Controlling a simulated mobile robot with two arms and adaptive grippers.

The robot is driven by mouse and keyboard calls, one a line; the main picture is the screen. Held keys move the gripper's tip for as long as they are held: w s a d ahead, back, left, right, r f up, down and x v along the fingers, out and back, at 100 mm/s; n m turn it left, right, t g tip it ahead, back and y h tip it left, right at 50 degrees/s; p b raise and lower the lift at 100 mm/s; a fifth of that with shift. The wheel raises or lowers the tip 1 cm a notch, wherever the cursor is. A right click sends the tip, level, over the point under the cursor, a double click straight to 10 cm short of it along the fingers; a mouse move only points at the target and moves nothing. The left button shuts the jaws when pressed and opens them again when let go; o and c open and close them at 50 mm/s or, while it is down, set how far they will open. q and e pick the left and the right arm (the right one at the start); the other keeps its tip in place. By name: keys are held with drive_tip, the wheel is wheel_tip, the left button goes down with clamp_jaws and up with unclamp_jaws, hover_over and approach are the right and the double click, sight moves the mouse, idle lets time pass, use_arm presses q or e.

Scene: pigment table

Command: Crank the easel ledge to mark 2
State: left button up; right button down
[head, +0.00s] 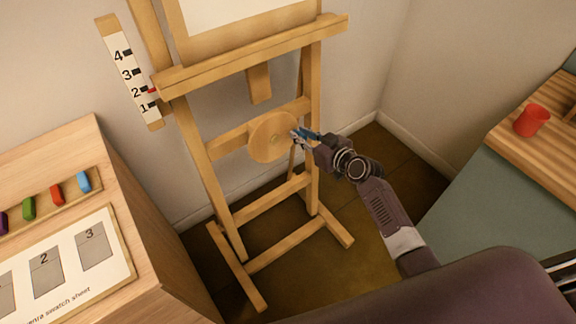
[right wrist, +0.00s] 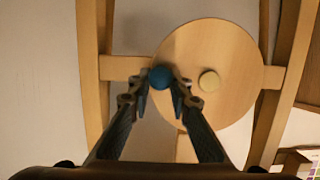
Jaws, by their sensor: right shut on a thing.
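The wooden easel stands by the wall, with its ledge (head: 250,54) across the front. The scale (head: 131,75) beside it has marks 1 to 4, and a red pointer (head: 152,90) at the ledge's left end sits at about mark 2. The round crank disc (head: 270,137) is below the ledge; it also shows in the right wrist view (right wrist: 215,50) with a pale centre hub. My right gripper (head: 299,135) is shut on the blue crank knob (right wrist: 161,77), which lies off the hub near the disc's edge. My left gripper is not in view.
A wooden cabinet (head: 150,200) at the left carries a numbered swatch sheet (head: 118,262) and several coloured pieces in a row. A red cup (head: 532,120) stands on a wooden board at the right. Bare floor lies around the easel's feet.

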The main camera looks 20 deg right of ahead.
drive_tip(key=shift+a+r+p, duration=0.25)
drive_tip(key=shift+a+p, duration=0.2)
drive_tip(key=shift+p, duration=0.05)
drive_tip(key=shift+r+p, duration=0.35)
drive_tip(key=shift+r, duration=0.25)
drive_tip(key=shift+a, duration=0.1)
drive_tip(key=c, duration=1.6)
unclamp_jaws()
drive_tip(key=shift+s+a, duration=0.1)
drive_tip(key=shift+a, duration=0.05)
drive_tip(key=shift+d, duration=0.25)
drive_tip(key=shift+s+d, duration=0.15)
drive_tip(key=shift+s, duration=0.05)
drive_tip(key=v, duration=0.2)
drive_tip(key=f+v, duration=0.1)
drive_tip(key=v, duration=0.2)
drive_tip(key=f+p+v, duration=0.1)
drive_tip(key=v, duration=0.2)
drive_tip(key=shift+s+d+r, duration=0.1)
drive_tip(key=shift+s+d, duration=0.15)
drive_tip(key=shift+s, duration=0.2)
